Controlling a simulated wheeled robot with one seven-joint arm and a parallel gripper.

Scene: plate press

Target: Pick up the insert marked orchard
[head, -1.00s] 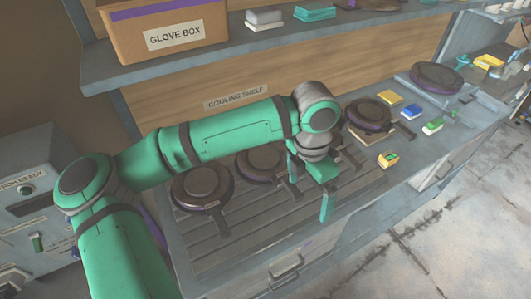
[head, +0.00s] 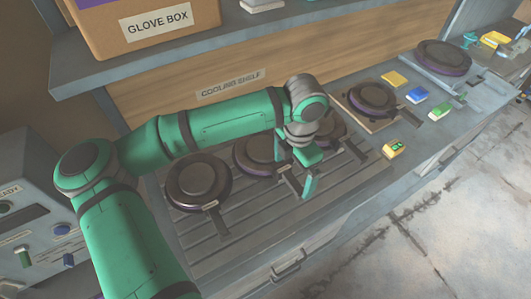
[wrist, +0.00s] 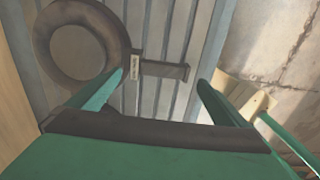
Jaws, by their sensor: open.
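No insert marking can be read, so I cannot tell which one is orchard. Small coloured blocks lie on the right part of the counter: a yellow block (head: 394,79), a blue block (head: 416,96), a green block (head: 440,112) and, nearer the front edge, a yellow block with a dark green top (head: 394,149). My gripper (head: 301,172) is open and empty, pointing down over the slatted rack (head: 240,228), left of these blocks. In the wrist view, a round dark plate with a labelled handle (wrist: 85,52) lies below and left of my fingers.
Several round plates with handles, such as the leftmost plate (head: 197,180), sit on the rack. Another plate (head: 372,98) rests on a board, and one (head: 443,56) stands farther right. A shelf with a glove box (head: 160,22) overhangs the back. A control box (head: 30,215) stands left.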

